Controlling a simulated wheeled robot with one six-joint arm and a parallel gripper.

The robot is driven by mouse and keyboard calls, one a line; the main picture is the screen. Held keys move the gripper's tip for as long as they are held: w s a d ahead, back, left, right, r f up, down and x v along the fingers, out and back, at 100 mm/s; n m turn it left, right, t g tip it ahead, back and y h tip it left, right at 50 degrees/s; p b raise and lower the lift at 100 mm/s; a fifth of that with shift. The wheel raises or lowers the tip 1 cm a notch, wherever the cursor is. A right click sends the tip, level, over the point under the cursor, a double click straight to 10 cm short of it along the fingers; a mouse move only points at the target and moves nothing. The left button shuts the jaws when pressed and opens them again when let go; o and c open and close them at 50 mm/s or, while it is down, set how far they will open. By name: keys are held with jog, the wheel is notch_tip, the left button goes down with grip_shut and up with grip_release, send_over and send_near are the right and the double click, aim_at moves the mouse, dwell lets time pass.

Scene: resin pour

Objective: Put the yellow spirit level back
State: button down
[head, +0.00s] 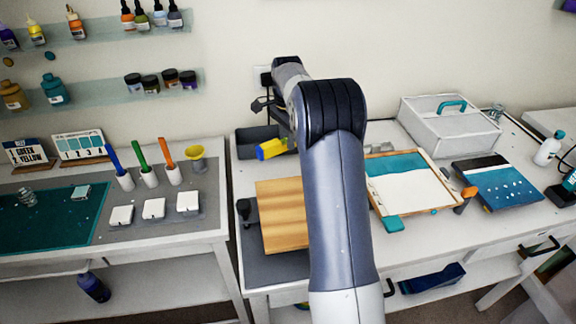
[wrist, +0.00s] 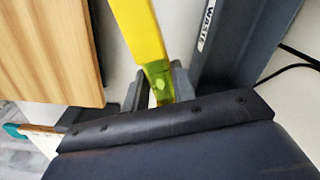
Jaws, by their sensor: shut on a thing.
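The yellow spirit level (wrist: 138,35) is a long bar with a greenish vial window near its lower end. My gripper (wrist: 157,90) is shut on that end in the wrist view, and the bar extends upward out of the picture. The level lies between the wooden board (wrist: 50,45) on the left and the dark waste bin (wrist: 225,45) on the right. In the head view a yellow block-like part (head: 270,149), apparently the level, shows in front of the dark bin (head: 258,133). My arm hides the fingers there.
The wooden board (head: 280,213) lies on a grey mat. A framed teal-and-white panel (head: 410,183), a blue panel (head: 497,182) and a white toolbox (head: 447,130) stand to the right. The left bench (head: 150,237) holds cups and white blocks. A cable (wrist: 295,58) runs beside the bin.

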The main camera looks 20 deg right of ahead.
aim_at(287, 168)
notch_tip(287, 168, down, 8)
jog(key=shift+f+p, duration=0.1)
jog(key=shift+p, duration=0.4)
jog(key=c, duration=1.2)
grip_release()
jog(key=shift+f, duration=0.1)
jog(key=shift+o, duration=0.2)
notch_tip(287, 168, up, 12)
jog(key=shift+r+b, duration=0.15)
jog(key=shift+b, duration=0.3)
